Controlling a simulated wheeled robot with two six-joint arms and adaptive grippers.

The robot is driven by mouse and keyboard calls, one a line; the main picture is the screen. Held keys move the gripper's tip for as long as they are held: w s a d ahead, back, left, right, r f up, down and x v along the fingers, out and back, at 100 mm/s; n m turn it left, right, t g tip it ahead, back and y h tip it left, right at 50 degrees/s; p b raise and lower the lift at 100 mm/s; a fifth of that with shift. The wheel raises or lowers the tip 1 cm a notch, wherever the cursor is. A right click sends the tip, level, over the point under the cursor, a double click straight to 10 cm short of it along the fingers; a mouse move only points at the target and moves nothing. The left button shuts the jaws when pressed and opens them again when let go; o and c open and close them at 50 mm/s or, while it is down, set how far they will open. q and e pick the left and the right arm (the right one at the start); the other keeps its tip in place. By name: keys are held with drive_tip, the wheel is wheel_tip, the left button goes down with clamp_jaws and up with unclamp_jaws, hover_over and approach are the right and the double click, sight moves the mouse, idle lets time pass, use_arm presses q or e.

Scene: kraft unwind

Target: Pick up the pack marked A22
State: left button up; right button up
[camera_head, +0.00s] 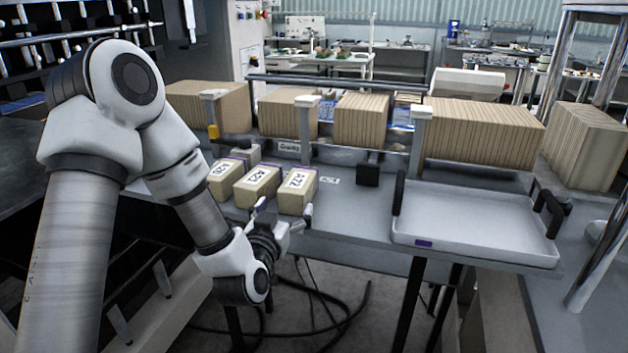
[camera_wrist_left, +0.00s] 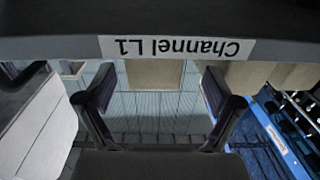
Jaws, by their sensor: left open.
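The pack marked A22 (camera_head: 297,190) is a beige block with a white label. It lies on the grey table near its front edge, at the right end of a row of 3 packs. My left gripper (camera_head: 284,212) is open, just in front of this pack, with its fingertips near the pack's front end. I cannot tell whether they touch it. In the left wrist view, the two dark fingers of my left gripper (camera_wrist_left: 158,92) are spread apart. A beige surface (camera_wrist_left: 155,73) shows between and beyond them; I cannot tell which thing it is. My right gripper is not in view.
Two similar packs (camera_head: 257,187) (camera_head: 224,181) lie left of A22. A grey tray with dark handles (camera_head: 470,232) stands at the right. Rows of brown boards (camera_head: 362,120) stand behind a rail. A dark bar labelled "Channel L1" (camera_wrist_left: 178,48) crosses the wrist view.

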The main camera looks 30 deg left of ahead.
sight(289, 196)
use_arm(q)
drive_tip(key=w+r+p, duration=0.2)
drive_tip(key=shift+w+a, duration=0.15)
drive_tip(key=shift+w, duration=0.2)
drive_tip(key=x, duration=0.1)
drive_tip(key=p+x, duration=0.1)
drive_tip(key=x, duration=0.2)
drive_tip(key=shift+w+f, duration=0.25)
drive_tip(key=shift+f, duration=0.15)
drive_tip(key=shift+s, duration=0.15)
drive_tip(key=shift+s+r, duration=0.1)
drive_tip(key=c, duration=1.3)
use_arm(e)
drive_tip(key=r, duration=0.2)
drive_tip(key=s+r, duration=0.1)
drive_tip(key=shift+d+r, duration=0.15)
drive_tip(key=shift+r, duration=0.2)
